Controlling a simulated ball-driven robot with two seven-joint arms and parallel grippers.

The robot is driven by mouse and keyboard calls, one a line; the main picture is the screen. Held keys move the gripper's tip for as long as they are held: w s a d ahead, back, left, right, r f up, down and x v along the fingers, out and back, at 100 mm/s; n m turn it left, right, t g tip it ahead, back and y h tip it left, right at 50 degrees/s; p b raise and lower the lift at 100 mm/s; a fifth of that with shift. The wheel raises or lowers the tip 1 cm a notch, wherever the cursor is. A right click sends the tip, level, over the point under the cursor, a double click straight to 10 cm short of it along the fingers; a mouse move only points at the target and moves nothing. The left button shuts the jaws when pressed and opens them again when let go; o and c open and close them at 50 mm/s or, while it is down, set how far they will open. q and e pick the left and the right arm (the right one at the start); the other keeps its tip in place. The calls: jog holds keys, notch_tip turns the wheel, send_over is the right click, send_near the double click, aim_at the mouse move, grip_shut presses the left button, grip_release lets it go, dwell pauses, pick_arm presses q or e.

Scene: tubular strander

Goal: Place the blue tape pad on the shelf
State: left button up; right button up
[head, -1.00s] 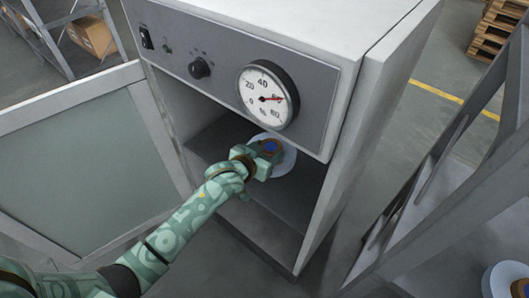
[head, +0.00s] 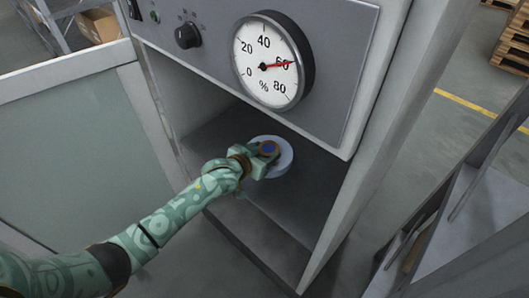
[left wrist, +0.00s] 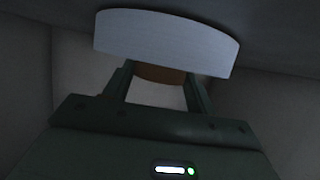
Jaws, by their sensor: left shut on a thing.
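The blue tape pad (head: 284,157) is a pale blue-white disc with a brown hub and a blue centre. My left gripper (head: 263,152) reaches through the cabinet's open front and is shut on the pad's hub. In the left wrist view the pad (left wrist: 165,42) shows edge-on beyond the two fingers (left wrist: 158,80), which close on the brown hub. The dark shelf (head: 212,130) lies inside the cabinet, around and below the pad. I cannot tell whether the pad touches it. My right gripper is not in view.
The cabinet's front panel (head: 345,95) with a round dial (head: 264,62) and a knob (head: 188,36) hangs above the opening. The open door (head: 75,150) stands at left. A grey metal frame (head: 470,215) stands at right. Side walls bound the opening.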

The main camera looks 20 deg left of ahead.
pick_arm(q)
jog(key=o, duration=1.1)
jog(key=shift+f, duration=0.1)
jog(key=shift+o, duration=0.2)
